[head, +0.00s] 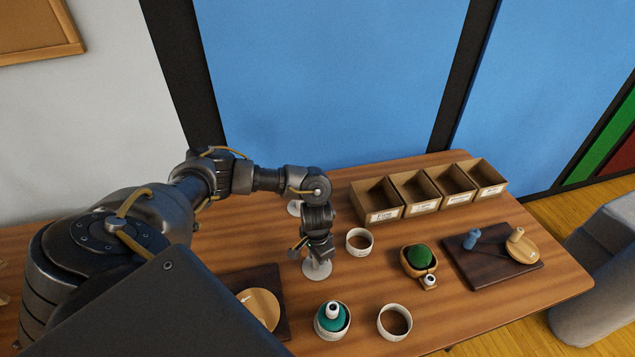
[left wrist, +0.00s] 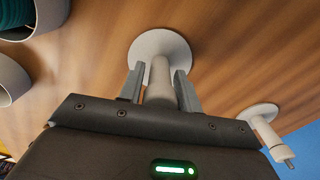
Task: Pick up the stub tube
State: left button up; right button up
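My left gripper (head: 316,262) reaches down over a white stand with a round base (head: 318,270). In the left wrist view the fingers (left wrist: 160,82) are open, one on each side of a pale upright tube or post (left wrist: 160,80) above that base (left wrist: 148,43). Narrow gaps seem to show beside it. I cannot tell whether this is the stub tube on a peg or the stand's own post. Other short tubes show: a white one by the green cushion (head: 430,281), a beige one on a round wooden dish (head: 516,234), and a white one in a teal-filled bowl (head: 333,310). My right gripper is out of view.
A second white stand (left wrist: 262,111) is close beside the gripper. White ring-shaped cups (head: 359,242) (head: 394,321) stand to the right. Several labelled open boxes (head: 384,214) line the back. A dark board (head: 475,272) lies at right, another (head: 262,281) at left.

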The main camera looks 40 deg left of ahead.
pick_arm(q)
jog(key=c, duration=0.5)
jog(key=shift+c, duration=0.2)
jog(key=shift+r, duration=0.15)
jog(key=shift+r, duration=0.25)
notch_tip(320, 180, up, 2)
jog(key=shift+r, duration=0.15)
jog(key=s+d+r+p, duration=0.2)
jog(key=d+r, duration=0.8)
jog(key=d, duration=0.4)
jog(key=shift+p, duration=0.4)
